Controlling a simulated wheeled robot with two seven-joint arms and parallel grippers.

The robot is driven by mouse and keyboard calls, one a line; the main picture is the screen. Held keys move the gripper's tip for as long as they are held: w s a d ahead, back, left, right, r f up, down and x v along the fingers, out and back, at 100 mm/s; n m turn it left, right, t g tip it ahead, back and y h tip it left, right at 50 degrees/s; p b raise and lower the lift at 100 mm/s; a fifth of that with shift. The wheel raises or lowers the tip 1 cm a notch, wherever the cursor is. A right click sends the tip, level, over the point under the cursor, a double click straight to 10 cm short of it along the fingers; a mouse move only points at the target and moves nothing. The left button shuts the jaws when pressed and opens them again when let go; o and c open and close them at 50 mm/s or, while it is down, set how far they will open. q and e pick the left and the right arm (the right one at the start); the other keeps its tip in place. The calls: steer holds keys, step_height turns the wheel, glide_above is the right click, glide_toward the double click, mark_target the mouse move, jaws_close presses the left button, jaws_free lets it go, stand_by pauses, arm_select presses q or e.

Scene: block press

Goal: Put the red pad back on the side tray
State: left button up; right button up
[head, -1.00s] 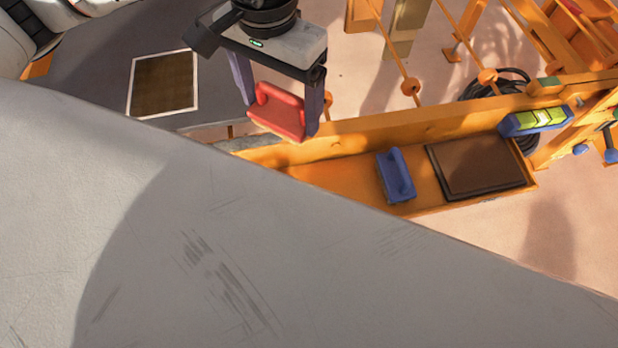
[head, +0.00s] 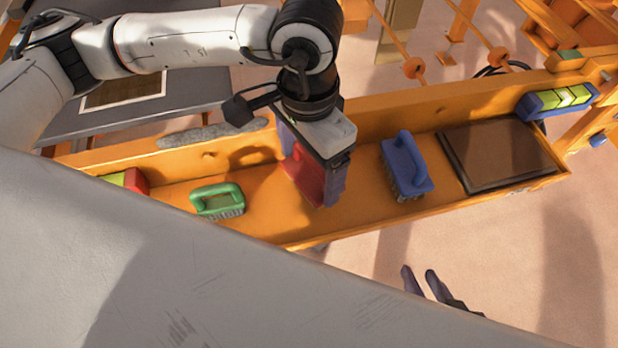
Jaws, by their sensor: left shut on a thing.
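My left gripper (head: 318,188) is shut on the red pad (head: 306,175), over the middle of the long orange side tray (head: 262,228). The pad looks tilted, and the gripper hides part of it. I cannot tell whether it touches the tray floor.
A brown framed panel (head: 495,152) fills the tray's right end. A green-and-blue block (head: 556,100) is on the tray's back rail at right. A red-and-green block (head: 128,180) is at the left end. A large pale surface covers the lower left.

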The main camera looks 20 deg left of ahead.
mark_target(309, 175)
arm_select(q)
step_height(309, 175, down, 3)
steer(key=shift+f+b, duration=0.2)
steer(key=shift+b, duration=0.15)
steer(key=shift+f, duration=0.4)
steer(key=o, duration=1)
steer(key=shift+r, duration=0.5)
step_height(309, 175, up, 11)
steer(key=shift+f+p, duration=0.1)
steer(key=shift+p, duration=1)
steer(key=shift+r, duration=0.35)
arm_select(e)
steer(key=shift+s+d+r, duration=0.3)
steer(key=shift+s+r, duration=0.05)
steer(key=shift+r, duration=0.05)
